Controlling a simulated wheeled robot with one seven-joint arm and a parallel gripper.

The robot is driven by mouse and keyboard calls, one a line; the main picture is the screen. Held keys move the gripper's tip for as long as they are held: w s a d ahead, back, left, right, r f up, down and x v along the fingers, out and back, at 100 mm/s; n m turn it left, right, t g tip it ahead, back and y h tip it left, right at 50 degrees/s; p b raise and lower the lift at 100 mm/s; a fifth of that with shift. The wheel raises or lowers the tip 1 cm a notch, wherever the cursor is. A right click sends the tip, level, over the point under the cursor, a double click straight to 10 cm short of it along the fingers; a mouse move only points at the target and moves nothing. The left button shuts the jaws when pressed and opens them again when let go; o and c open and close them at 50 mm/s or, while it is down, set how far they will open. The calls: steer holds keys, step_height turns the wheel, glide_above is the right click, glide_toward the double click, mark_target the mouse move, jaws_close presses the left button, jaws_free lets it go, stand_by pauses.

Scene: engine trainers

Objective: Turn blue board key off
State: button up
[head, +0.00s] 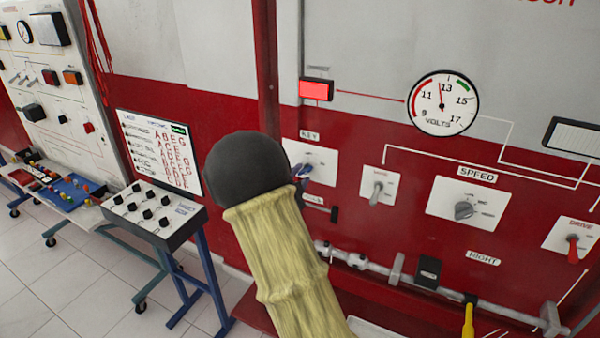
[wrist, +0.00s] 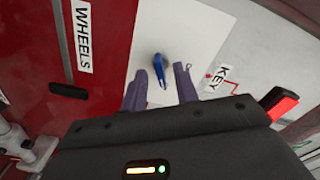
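The blue key (wrist: 160,68) sits in a white plate (wrist: 195,30) labelled KEY on the red and grey panel. In the wrist view its handle hangs between the two fingers of my gripper (wrist: 160,90). The fingers stand apart, one on each side, with visible gaps to the key, so the gripper is open. In the head view the white key plate (head: 322,158) shows just right of my dark wrist, which hides part of it. The key's exact turned position is hard to read.
A lit red lamp (head: 316,89) and a volts gauge (head: 443,103) are above. A toggle switch (head: 376,191) and a speed knob (head: 464,210) are to the right. A low switch stand (head: 155,212) is left. A horizontal pipe (head: 385,268) runs below.

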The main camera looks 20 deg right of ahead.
steer(key=shift+w+d, duration=0.15)
steer(key=shift+d, duration=0.05)
steer(key=shift+c, duration=0.2)
jaws_close()
